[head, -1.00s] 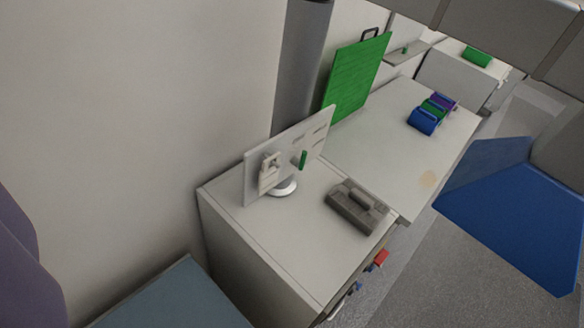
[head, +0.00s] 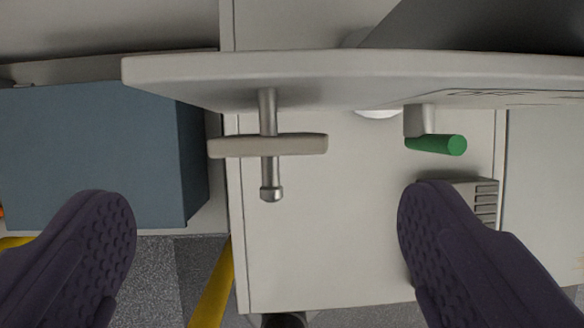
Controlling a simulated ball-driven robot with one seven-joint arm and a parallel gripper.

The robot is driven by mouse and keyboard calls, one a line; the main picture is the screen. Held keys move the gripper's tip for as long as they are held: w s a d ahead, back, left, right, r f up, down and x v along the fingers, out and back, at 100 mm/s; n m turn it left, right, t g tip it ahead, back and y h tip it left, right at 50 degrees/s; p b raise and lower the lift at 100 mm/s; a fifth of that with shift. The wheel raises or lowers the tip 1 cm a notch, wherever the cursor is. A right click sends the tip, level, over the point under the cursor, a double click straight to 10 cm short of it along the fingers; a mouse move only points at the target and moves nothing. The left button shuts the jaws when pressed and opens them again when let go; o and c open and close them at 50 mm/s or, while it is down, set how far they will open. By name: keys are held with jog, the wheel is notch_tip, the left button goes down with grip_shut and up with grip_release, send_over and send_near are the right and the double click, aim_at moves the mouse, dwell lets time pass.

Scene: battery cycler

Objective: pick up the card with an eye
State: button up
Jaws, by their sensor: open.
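A pale card (head: 225,147) shows only as its top edge, seen from almost straight above. It hangs on a metal peg (head: 268,110) that juts from a white board (head: 330,78), and the peg's knobbed end sticks out past the card. The card's face and its eye are hidden from this angle. My gripper (head: 266,205) is open and empty, its two purple fingers wide apart in the lower picture. The card and peg end lie between the fingers in the picture, slightly above the fingertips; neither finger appears to touch them. How high the fingers are is hard to tell.
A green rod (head: 436,144) on a grey holder juts from the board at right. A grey device (head: 486,202) on the white cabinet top (head: 320,250) is partly behind my right finger. A blue-grey box (head: 95,150) stands at left, with a yellow bar (head: 212,290) below.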

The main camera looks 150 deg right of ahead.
aim_at(271, 178)
jog(key=shift+g, duration=0.3)
jog(key=x, duration=0.9)
jog(key=shift+s+d+f, duration=0.2)
jog(key=shift+s+f, duration=0.1)
jog(key=shift+s, duration=0.05)
jog(key=c, duration=1.1)
jog(key=shift+r, duration=0.1)
